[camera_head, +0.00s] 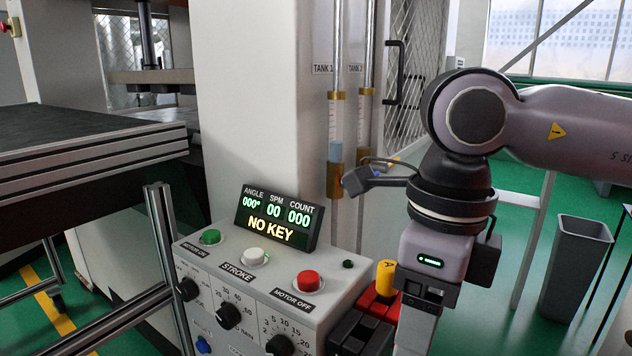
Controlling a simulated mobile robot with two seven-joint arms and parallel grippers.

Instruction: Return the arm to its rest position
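My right arm (565,120) comes in from the right and bends down at a dark round joint. Its wrist hangs down with a small green light showing. My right gripper (416,325) points downward at the bottom, just right of the control panel. Its fingertips run out of the picture, so I cannot see whether it is open or holds anything. My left arm and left gripper are not in view.
The control panel (235,286) has green, white and red buttons and several knobs. Its display (277,219) reads "NO KEY". A yellow part (387,277) on a red block stands beside my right wrist. A grey bin (575,268) stands on the green floor at right.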

